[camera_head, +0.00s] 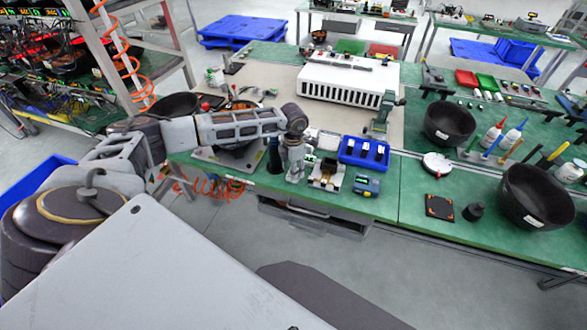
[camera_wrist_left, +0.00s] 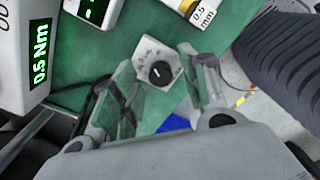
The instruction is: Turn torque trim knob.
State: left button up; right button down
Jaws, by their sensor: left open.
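The torque trim knob (camera_wrist_left: 160,73) is a round black knob with a white pointer line. It sits on a small light-grey box with markings around the dial, on the green bench top. In the left wrist view my left gripper (camera_wrist_left: 157,64) is open, with one finger on each side of the knob. The knob lies in the gap and I see no grip on it; the exact height between them is hard to tell. In the head view my left gripper (camera_head: 295,172) hangs at the bench's front edge, and I cannot pick out the knob there.
A display reading 0.5 Nm (camera_wrist_left: 40,55) stands close on the left in the wrist view. A block labelled 0.5 mm (camera_wrist_left: 203,12) is beyond the knob. A blue tray (camera_head: 364,152) and a large white vented box (camera_head: 348,80) are nearby. Black bowls (camera_head: 535,195) stand far right.

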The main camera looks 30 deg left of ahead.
pick_arm(q)
notch_tip(320, 180, up, 12)
dwell(0.8)
dwell(0.5)
